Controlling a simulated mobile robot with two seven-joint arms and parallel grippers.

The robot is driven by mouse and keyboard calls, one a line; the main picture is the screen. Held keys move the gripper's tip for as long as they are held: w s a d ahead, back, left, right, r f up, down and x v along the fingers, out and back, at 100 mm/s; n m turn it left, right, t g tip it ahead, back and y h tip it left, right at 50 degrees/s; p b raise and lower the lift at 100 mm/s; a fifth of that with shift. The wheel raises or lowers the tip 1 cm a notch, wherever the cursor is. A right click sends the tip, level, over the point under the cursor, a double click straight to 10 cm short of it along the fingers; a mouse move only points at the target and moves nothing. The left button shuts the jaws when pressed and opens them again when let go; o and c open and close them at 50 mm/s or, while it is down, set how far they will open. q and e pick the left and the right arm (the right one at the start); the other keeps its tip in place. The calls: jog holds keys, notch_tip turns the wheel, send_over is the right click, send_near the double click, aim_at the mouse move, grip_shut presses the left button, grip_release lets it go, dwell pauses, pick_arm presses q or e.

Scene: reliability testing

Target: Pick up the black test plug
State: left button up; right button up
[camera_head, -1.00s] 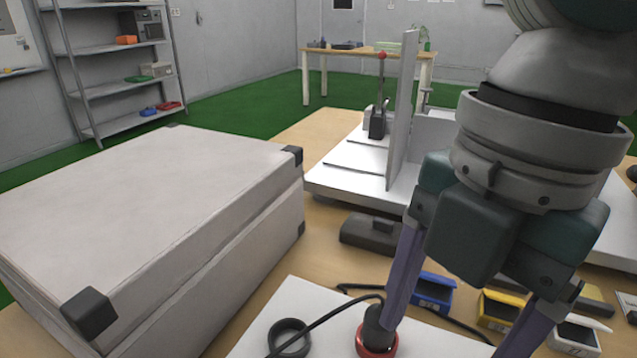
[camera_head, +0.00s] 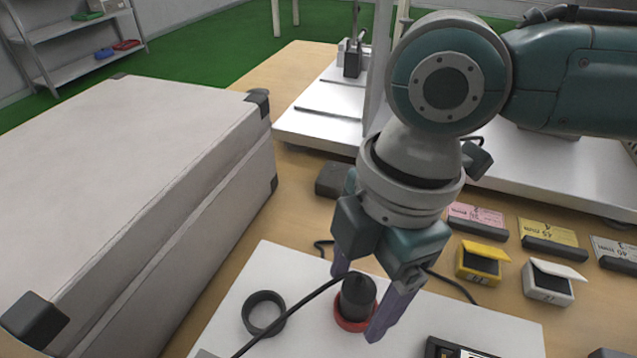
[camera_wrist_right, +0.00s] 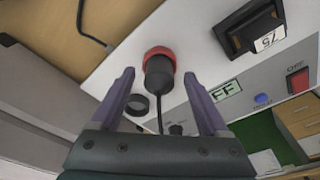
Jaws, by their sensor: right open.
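The black test plug (camera_head: 357,294) stands in a red ring socket (camera_head: 352,322) on the white test unit (camera_head: 262,262), with a black cable running from its top. In the right wrist view the plug (camera_wrist_right: 159,76) and the red ring (camera_wrist_right: 159,52) show ahead of the fingers. My right gripper (camera_head: 362,300) points down over the plug with its purple fingers apart, one on each side of it. It is open and does not hold the plug; it also shows in the right wrist view (camera_wrist_right: 164,92). My left gripper is out of view.
An empty black ring (camera_head: 264,313) sits left of the plug on the unit. A large light case (camera_head: 130,170) fills the left. Yellow (camera_head: 482,260) and white (camera_head: 548,283) small boxes stand at the right. A white stand (camera_head: 320,112) is behind.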

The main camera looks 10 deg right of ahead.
jog(key=shift+f, duration=0.1)
grip_shut()
dwell(0.6)
